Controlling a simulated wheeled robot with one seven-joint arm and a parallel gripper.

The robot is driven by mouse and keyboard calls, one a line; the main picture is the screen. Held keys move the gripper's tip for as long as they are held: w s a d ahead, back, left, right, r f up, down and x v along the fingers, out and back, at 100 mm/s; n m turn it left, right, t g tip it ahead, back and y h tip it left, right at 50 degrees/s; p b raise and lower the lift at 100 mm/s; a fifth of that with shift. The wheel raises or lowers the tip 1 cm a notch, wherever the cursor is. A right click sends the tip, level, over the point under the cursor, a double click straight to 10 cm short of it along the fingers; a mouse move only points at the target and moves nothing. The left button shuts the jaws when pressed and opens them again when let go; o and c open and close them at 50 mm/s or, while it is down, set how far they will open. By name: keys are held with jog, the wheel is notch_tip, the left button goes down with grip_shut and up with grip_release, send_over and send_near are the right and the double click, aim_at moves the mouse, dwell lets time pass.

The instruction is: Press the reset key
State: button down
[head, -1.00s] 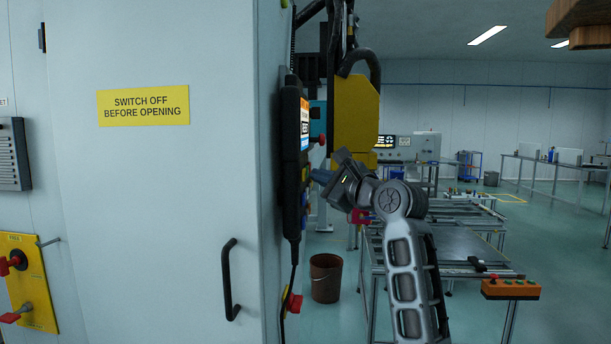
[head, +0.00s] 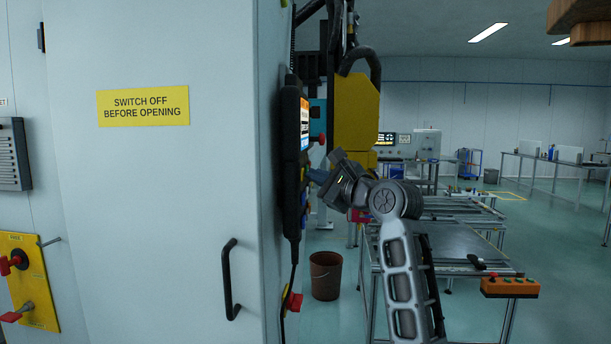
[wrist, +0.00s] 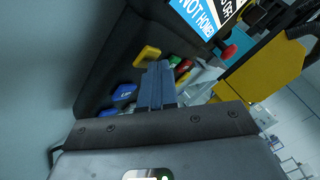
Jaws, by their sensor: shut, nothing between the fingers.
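A black hand-held control panel (head: 291,165) hangs on the side of the grey cabinet, seen almost edge-on in the head view. In the wrist view its dark face (wrist: 110,65) carries a yellow key (wrist: 147,55), a blue key with small white lettering (wrist: 124,92), another blue key (wrist: 109,112), a green key (wrist: 175,61) and red and yellow keys partly behind my fingers. I cannot read which key is reset. My gripper (head: 316,176) is shut and empty, its blue fingers (wrist: 158,80) pointing at the keys. Whether the tips touch a key I cannot tell.
A yellow machine part (head: 355,112) stands behind my gripper. The cabinet (head: 160,200) has a black handle (head: 230,280). A bucket (head: 325,276) stands on the floor below.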

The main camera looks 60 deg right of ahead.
jog(key=shift+s, duration=0.1)
jog(key=shift+s+d+p, duration=0.3)
jog(key=shift+s, duration=0.4)
jog(key=shift+s+d+p, duration=0.2)
jog(key=shift+s+d, duration=0.1)
jog(key=shift+s, duration=0.45)
jog(key=shift+s+d+p, duration=0.2)
jog(key=shift+s+d, duration=0.15)
jog(key=shift+s, duration=0.45)
jog(key=shift+s+d+p, duration=0.2)
jog(key=shift+s+d, duration=0.1)
jog(key=shift+s, duration=0.45)
jog(key=shift+f, duration=0.1)
